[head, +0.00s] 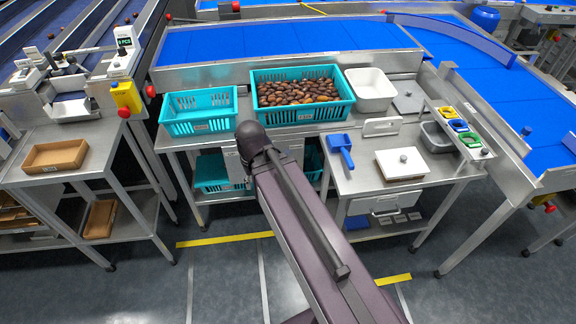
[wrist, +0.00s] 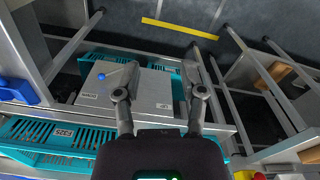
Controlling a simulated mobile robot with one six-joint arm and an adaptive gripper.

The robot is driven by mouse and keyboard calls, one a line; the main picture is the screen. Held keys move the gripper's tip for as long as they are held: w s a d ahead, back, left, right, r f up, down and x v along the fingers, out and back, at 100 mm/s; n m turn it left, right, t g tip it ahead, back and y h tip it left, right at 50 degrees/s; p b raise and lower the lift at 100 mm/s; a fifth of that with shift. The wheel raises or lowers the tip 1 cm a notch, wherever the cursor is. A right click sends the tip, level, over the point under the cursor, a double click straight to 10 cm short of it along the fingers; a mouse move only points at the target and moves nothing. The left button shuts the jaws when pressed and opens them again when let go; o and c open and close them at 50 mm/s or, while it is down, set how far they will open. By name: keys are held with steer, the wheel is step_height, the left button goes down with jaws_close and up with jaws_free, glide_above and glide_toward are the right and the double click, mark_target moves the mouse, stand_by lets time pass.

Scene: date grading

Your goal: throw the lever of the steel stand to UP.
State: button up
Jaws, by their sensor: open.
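The steel stand (wrist: 150,88) is a grey box with small labels on its face, in the middle of the wrist view. Its lever ends in a blue knob (wrist: 101,75), with a thin rod running toward my left finger, which hides part of that area. My gripper (wrist: 163,60) is open and empty, its two fingers spread over the stand. The knob lies outside the fingers, left of the left one; I cannot tell whether they touch.
Teal crates (head: 198,112) stand on the table, one full of dates (head: 298,91). More teal crates (head: 213,172) flank the stand below. A blue scoop (head: 342,146) lies at the right. Table legs and a side bench (head: 60,190) bound the floor space.

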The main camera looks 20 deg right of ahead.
steer(key=w+d+f+m+h+b, duration=0.45)
steer(key=w+f+b, duration=0.25)
steer(key=f+b, duration=0.4)
steer(key=w+d+f+m+h+b, duration=0.35)
steer(key=w+d+f+b, duration=0.35)
steer(key=b, duration=0.7)
steer(key=w+a+f+m+g+h+b, duration=0.1)
steer(key=w+f+m+h+b, duration=0.7)
steer(key=b, duration=1.5)
steer(key=w+a+f+h, duration=0.1)
steer(key=w+f+h, duration=0.1)
steer(key=w+f, duration=0.2)
steer(key=shift+w+a+m+g+b, duration=0.15)
steer(key=shift+w+m+g+b, duration=0.2)
steer(key=shift+w, duration=0.2)
steer(key=shift+f, duration=0.1)
steer(key=d, duration=0.4)
steer(key=s+d, duration=0.1)
steer(key=d, duration=0.8)
steer(key=shift+s+d, duration=0.15)
steer(key=shift+d, duration=0.25)
jaws_close()
